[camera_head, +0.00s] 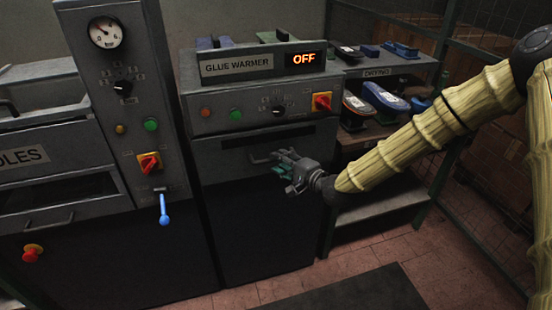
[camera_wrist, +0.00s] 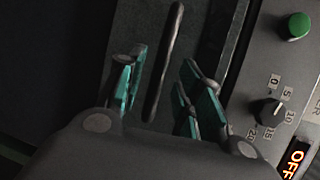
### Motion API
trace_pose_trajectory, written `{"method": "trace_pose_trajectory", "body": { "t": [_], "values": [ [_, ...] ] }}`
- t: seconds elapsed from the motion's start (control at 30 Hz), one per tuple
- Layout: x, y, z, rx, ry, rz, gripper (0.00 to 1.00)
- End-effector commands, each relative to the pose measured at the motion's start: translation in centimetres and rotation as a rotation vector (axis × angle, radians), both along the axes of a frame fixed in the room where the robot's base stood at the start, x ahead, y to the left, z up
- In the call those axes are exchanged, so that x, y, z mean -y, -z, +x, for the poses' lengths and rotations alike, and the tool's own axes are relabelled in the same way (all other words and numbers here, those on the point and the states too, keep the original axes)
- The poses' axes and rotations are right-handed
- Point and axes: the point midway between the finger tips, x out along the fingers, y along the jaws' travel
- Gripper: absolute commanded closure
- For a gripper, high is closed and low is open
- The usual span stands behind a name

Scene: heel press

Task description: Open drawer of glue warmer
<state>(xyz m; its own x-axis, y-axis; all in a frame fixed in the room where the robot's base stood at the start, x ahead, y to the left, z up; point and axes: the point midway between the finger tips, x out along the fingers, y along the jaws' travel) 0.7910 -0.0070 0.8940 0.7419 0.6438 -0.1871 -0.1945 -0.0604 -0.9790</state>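The glue warmer (camera_head: 237,67) is a grey cabinet with a lit OFF display. Its drawer front (camera_head: 225,146), below the control panel, looks closed. The bar handle (camera_head: 262,158) on the drawer front is partly hidden by my gripper in the head view. My gripper (camera_head: 282,163) is at the drawer front, at the handle. In the wrist view, its teal-padded fingers (camera_wrist: 165,92) are spread apart. The dark handle bar (camera_wrist: 168,55) runs between them, with a visible gap to the fingers on the right. I cannot tell whether either finger touches the bar.
A press (camera_head: 125,90) with a gauge and a blue lever (camera_head: 164,210) stands at the left. A drying rack (camera_head: 378,72) with shoes stands at the right. A red-yellow switch (camera_head: 322,101) sits above the drawer. The tiled floor (camera_head: 345,263) in front is mostly clear, with a dark mat.

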Motion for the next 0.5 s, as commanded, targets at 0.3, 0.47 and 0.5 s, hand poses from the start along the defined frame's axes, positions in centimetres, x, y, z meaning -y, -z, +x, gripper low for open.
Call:
{"method": "trace_pose_trajectory", "body": {
  "t": [0.3,0.47,0.5],
  "values": [
    [-1.9,0.5,2.0,-0.001,-0.001,0.000,0.65],
    [-2.0,0.6,2.2,-0.001,0.000,-0.001,0.65],
    [-2.0,0.6,2.2,-0.001,0.000,-0.001,0.65]
  ]
}}
